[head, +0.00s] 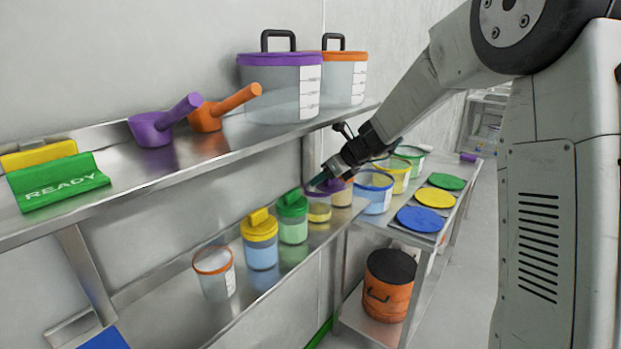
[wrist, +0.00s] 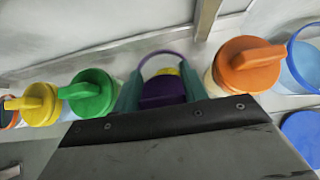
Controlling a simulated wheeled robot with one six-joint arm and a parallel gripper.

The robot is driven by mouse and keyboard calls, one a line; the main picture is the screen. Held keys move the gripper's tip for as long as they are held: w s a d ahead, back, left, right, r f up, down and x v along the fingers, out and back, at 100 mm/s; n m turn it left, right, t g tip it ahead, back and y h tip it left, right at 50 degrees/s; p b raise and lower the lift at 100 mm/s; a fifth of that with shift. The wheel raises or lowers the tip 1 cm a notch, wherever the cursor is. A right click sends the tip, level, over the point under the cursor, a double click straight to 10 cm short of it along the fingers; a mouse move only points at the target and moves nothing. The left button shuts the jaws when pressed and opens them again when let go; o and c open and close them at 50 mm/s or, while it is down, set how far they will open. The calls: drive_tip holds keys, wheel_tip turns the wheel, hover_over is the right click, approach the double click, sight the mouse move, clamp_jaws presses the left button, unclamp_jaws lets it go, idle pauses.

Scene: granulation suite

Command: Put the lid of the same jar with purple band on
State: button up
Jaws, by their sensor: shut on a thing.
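A clear jar with yellow contents (head: 319,209) stands upright on the lower shelf. Its purple band (wrist: 160,55) shows as a ring in the wrist view, with a bit of yellow inside it. My gripper (wrist: 160,94) is shut on the purple lid (wrist: 163,88), seen between the teal fingertips. In the wrist view the lid overlaps the near part of the ring, and the far part of the ring stays uncovered. In the head view my gripper (head: 322,179) is at the top of this jar. I cannot tell whether lid and jar touch.
The green-lidded jar (head: 293,218) and the orange-lidded jar (wrist: 245,64) stand close on either side. Further left are a yellow-lidded jar (head: 260,240) and an open orange-banded jar (head: 215,273). The upper shelf (head: 240,140) runs above the row. Open tubs (head: 374,191) stand on the right table.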

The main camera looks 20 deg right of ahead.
drive_tip(key=shift+w+a, duration=0.35)
drive_tip(key=shift+w, duration=0.15)
drive_tip(key=shift+w+a+f, duration=0.4)
drive_tip(key=shift+w+a, duration=0.05)
drive_tip(key=shift+w, duration=0.15)
drive_tip(key=shift+w+a+f, duration=0.4)
drive_tip(key=shift+w+a, duration=0.05)
drive_tip(key=shift+w, duration=0.1)
drive_tip(key=o, duration=1)
